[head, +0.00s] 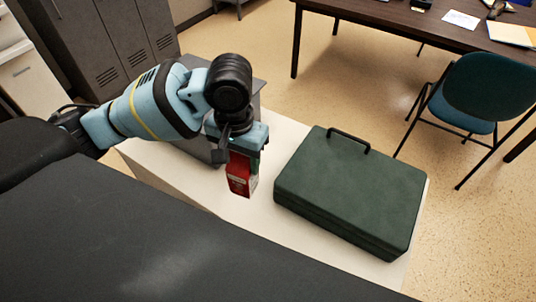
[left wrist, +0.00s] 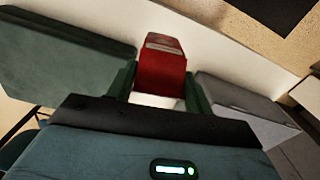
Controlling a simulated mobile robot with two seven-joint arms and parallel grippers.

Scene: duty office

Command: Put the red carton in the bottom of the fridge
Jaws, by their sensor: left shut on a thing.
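The red carton (head: 238,180) is held between the fingers of my left gripper (head: 245,160), above the white table (head: 289,226) and left of the green case. In the left wrist view the carton (left wrist: 161,62) stands out between the two dark green fingers of the left gripper (left wrist: 159,88). The fingers are shut on its sides. I cannot tell whether the carton's lower end touches the table. A grey box-shaped thing (head: 200,149) stands on the table behind the gripper, partly hidden by my arm; I cannot tell if it is the fridge. My right gripper is not in view.
A dark green case (head: 350,190) with a handle lies on the table, close to the carton's right. Grey lockers (head: 105,45) stand at the back left. A wooden desk (head: 400,22) and a teal chair (head: 480,90) are at the back right, with open floor before them.

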